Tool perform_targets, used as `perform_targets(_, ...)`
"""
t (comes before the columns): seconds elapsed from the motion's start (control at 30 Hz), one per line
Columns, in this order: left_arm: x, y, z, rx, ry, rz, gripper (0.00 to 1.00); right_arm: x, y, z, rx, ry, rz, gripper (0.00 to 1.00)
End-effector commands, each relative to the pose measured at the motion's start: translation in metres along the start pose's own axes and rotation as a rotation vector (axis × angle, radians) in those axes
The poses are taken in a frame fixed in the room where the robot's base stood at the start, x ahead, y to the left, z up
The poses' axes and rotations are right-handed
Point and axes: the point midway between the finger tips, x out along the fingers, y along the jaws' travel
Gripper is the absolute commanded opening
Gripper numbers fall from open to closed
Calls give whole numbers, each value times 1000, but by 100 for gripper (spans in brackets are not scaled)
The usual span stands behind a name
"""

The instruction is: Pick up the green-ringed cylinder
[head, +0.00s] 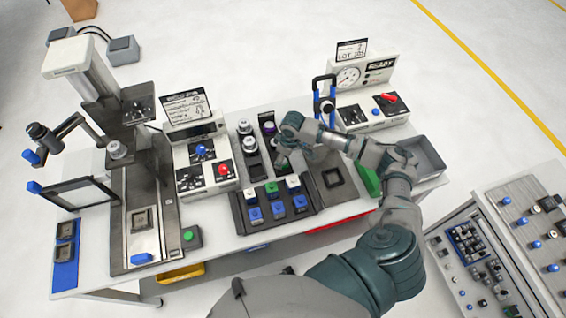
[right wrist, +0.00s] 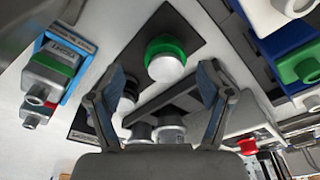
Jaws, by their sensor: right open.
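The green-ringed cylinder (right wrist: 165,58) shows in the right wrist view as a white round end with a green ring, on a dark plate. It lies just beyond and between the two fingertips of my right gripper (right wrist: 160,80). The fingers are apart with nothing gripped. In the head view my right gripper (head: 284,158) is over the dark plates at the middle of the table, and it largely hides the cylinder there. My left gripper is not in view.
A black rack (head: 272,208) with blue, white and green-capped pieces stands just in front of the gripper. Other cylinders (head: 248,143) stand to its left. A gauge box (head: 365,75) is behind right, and a grey bin (head: 428,158) is at the right edge.

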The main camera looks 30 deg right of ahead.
Motion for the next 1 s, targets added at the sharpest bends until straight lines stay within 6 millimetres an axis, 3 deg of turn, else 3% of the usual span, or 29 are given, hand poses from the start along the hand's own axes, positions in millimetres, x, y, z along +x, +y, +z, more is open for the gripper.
perform_targets(0.2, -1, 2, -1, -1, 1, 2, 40, 26, -4, 1, -1, -1, 1, 78)
perform_targets(0.43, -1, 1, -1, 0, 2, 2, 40, 27, -4, 1, -2, -1, 3, 78)
perform_targets(0.47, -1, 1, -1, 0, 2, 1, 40, 27, -4, 1, -2, -1, 2, 73)
perform_targets(0.7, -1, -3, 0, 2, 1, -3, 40, 28, -2, 2, -2, -1, 0, 13)
perform_targets(0.73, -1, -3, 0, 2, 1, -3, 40, 28, -2, 2, -2, -1, 0, 9)
perform_targets(1.0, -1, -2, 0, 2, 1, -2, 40, 26, -2, 2, -1, -1, 1, 9)
